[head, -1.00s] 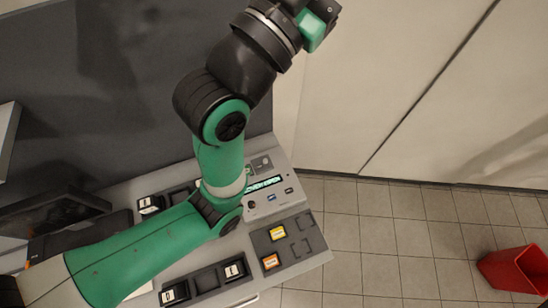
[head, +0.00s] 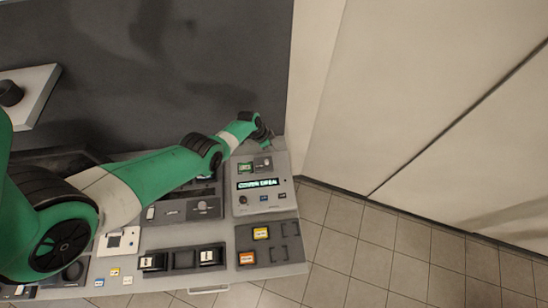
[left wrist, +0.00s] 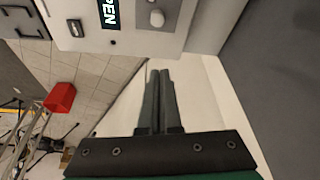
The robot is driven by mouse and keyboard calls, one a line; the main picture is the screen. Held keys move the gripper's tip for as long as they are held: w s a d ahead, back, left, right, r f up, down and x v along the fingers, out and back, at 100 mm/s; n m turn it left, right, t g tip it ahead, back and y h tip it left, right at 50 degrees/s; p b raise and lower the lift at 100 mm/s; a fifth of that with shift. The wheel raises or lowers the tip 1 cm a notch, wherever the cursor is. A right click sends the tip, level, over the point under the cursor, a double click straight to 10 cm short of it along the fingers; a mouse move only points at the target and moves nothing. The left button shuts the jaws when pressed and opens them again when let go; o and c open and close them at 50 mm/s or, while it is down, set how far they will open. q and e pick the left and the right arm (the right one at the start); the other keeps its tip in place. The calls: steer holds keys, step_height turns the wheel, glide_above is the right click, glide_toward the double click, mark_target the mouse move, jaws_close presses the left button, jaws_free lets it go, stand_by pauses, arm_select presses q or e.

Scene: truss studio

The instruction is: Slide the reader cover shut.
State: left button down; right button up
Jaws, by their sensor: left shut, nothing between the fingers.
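The reader (head: 283,190) is a light grey panel at the right end of the console. Its lit display (head: 258,184) appears to read "COVER OPEN", and the end of that text shows in the left wrist view (left wrist: 109,13). Behind the display is a dark recess with a green element (head: 246,168) on its left and a pale knob (head: 267,161) on its right. The knob, apparently on the cover, also shows in the left wrist view (left wrist: 156,18). My left gripper (left wrist: 160,72) is shut and empty, beyond the reader's back edge and apart from the knob. My right gripper is out of view.
A dark tray with yellow (head: 261,233) and orange (head: 246,258) blocks lies in front of the reader. Black switches (head: 210,257) and other modules fill the console to the left. A dark wall rises behind. A red bin (left wrist: 62,97) stands on the tiled floor.

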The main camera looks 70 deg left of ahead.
mark_target(271, 163)
arm_select(q)
steer(key=b+x, duration=1)
steer(key=b, duration=0.3)
steer(key=shift+f, duration=0.4)
steer(key=p+v, duration=0.1)
steer(key=p, duration=0.1)
steer(key=shift+s+r+p, duration=0.25)
steer(key=shift+r+p, duration=0.05)
steer(key=shift+r, duration=0.05)
steer(key=s+p, duration=0.1)
steer(key=s, duration=0.1)
steer(key=shift+s+a+f+p, duration=0.1)
steer(key=shift+s+f+p, duration=0.15)
steer(key=shift+p, duration=0.1)
steer(key=shift+s, duration=0.2)
steer(key=shift+f, duration=0.15)
